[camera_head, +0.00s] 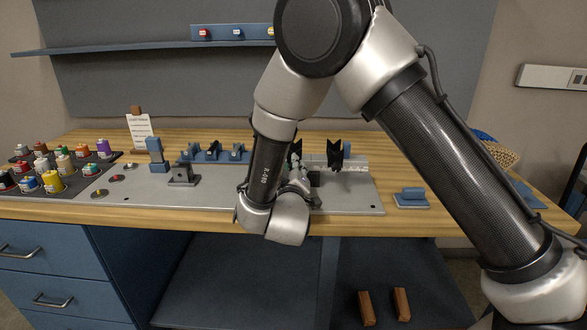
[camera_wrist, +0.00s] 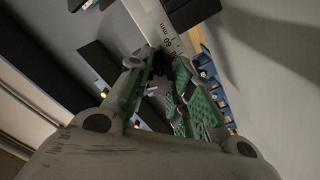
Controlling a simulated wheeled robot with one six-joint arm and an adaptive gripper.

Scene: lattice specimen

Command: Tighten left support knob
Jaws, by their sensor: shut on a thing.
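Two black V-shaped supports stand on a scaled rail on the grey plate; the left support (camera_head: 297,147) is partly behind my arm, and the right support (camera_head: 335,154) stands clear. My gripper (camera_wrist: 160,68) points down at the rail, with its green-padded fingers closed around a small dark piece, the left support knob (camera_wrist: 159,60), at their tips. Most of the knob is hidden by the fingers. In the head view my gripper (camera_head: 298,172) is partly hidden by my wrist, low beside the left support.
The grey plate (camera_head: 225,200) also holds a grey bracket (camera_head: 184,175) and several blue holders (camera_head: 212,152) left of my arm. Several coloured jars (camera_head: 53,182) stand at far left. A blue block (camera_head: 412,195) lies right of the plate.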

